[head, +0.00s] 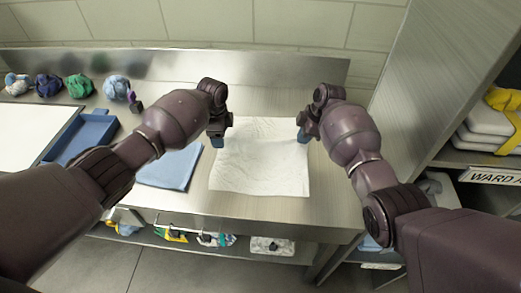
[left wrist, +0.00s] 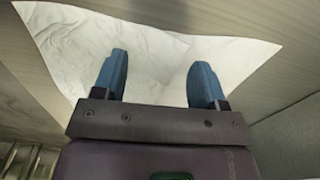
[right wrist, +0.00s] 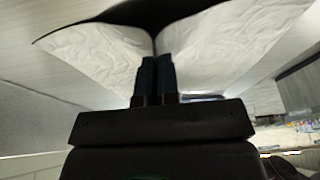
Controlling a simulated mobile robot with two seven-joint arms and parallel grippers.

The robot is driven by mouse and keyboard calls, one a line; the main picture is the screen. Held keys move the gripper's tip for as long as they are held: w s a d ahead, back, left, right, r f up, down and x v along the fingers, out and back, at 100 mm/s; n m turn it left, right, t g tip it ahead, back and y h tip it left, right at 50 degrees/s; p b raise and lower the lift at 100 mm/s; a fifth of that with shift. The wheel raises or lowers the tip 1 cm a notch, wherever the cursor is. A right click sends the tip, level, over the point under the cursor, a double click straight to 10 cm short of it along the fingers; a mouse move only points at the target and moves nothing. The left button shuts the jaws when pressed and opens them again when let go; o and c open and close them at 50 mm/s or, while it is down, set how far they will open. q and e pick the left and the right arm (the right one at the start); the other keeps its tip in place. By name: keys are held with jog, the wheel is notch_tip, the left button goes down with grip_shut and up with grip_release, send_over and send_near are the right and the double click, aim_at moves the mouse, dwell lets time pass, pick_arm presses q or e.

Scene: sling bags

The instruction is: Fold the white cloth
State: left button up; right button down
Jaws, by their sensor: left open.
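The white cloth (head: 262,172) lies spread and slightly wrinkled on the metal counter. My left gripper (head: 216,143) is at its left edge. In the left wrist view its two blue fingers (left wrist: 157,75) are apart, with the cloth (left wrist: 70,45) beyond and between them. My right gripper (head: 303,137) is at the cloth's right edge, near the back. In the right wrist view its fingers (right wrist: 157,75) are close together, and the cloth (right wrist: 95,55) gathers into a crease at their tips. The exact grip point is partly hidden by the fingers.
A folded blue cloth (head: 172,166) lies left of the white cloth. A blue tray (head: 88,138) and several rolled cloth bundles (head: 117,87) are further left. A metal backsplash (head: 270,68) bounds the rear. A shelf unit (head: 425,60) with folded white items stands at right.

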pick_arm(q)
jog(key=o, duration=0.6)
pick_arm(e)
jog(key=shift+r+p, duration=0.45)
jog(key=shift+p, duration=0.15)
pick_arm(q)
jog(key=shift+r, duration=2.8)
